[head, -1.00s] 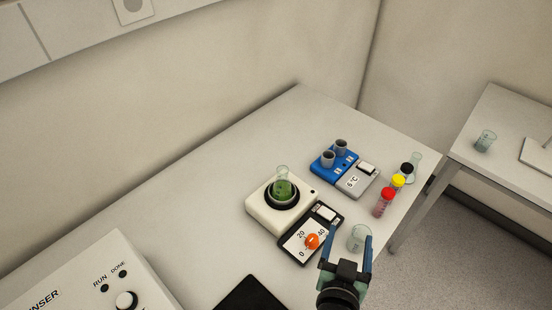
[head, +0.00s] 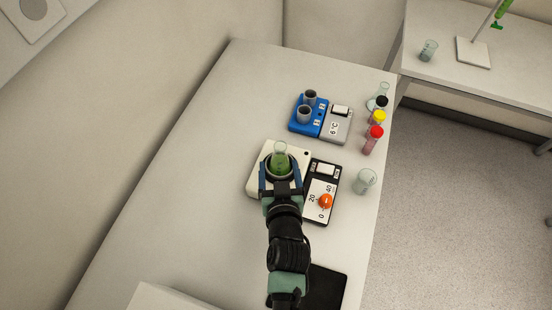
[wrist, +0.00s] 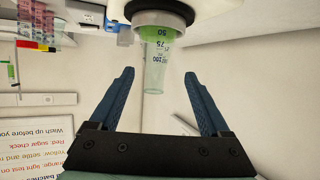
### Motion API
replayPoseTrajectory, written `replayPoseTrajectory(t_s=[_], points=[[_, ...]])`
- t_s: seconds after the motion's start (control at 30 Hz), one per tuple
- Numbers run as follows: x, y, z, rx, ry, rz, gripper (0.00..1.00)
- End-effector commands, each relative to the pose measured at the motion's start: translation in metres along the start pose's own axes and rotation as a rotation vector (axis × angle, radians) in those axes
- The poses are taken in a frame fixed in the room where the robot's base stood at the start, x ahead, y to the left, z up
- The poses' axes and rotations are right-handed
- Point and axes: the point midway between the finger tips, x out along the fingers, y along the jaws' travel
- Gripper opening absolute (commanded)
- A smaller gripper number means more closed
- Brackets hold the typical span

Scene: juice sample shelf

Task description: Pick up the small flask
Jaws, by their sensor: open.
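A clear flask (head: 280,159) with green liquid and a narrowing neck stands upright in the round dark well of a white device (head: 262,157). In the wrist view the flask (wrist: 156,72) shows upside down, with volume marks on its wall. My gripper (head: 280,172) is open and empty at the near side of the flask. In the wrist view its two fingertips (wrist: 159,74) lie to either side of the flask's line, with gaps on both sides. A second clear flask (head: 381,92) stands at the table's back right. I cannot tell which is smaller.
A black panel with an orange knob (head: 325,201) adjoins the white device. A clear beaker (head: 365,181) stands right of it. Red-, yellow- and black-capped vials (head: 372,138) line the right edge near a blue block (head: 308,114). The table's left side is clear.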

Motion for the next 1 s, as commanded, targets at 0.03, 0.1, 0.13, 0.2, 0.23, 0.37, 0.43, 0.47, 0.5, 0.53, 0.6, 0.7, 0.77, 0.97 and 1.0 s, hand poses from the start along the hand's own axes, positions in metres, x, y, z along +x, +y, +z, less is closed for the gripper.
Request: replayPoseTrajectory(t_s=[0.03,0.1,0.13,0.2,0.23,0.37,0.43,0.47,0.5,0.53,0.6,0.7,0.77,0.97,1.0], points=[[0.012,0.0,0.002,-0.001,0.002,0.0,0.81],[0.022,0.0,0.002,-0.001,0.002,-0.001,0.81],[0.026,0.0,0.002,0.0,0.002,0.0,0.81],[0.032,0.0,0.001,0.0,0.001,0.0,0.81],[0.034,0.0,0.001,0.0,0.001,0.0,0.81],[0.041,0.001,0.001,-0.001,0.001,0.0,0.81],[0.048,0.003,0.003,0.0,0.002,0.001,0.81],[0.053,0.004,0.003,0.0,0.003,0.001,0.81],[0.059,0.006,0.004,0.0,0.002,0.001,0.81],[0.065,0.007,0.004,0.0,0.002,0.001,0.81],[0.074,0.008,0.003,-0.001,0.002,0.0,0.81],[0.084,0.008,0.002,-0.001,0.002,0.0,0.81],[0.087,0.007,0.001,-0.001,0.001,-0.001,0.81],[0.088,0.007,0.0,-0.001,0.0,-0.001,0.81],[0.088,0.007,0.0,-0.001,0.0,-0.001,0.81]])
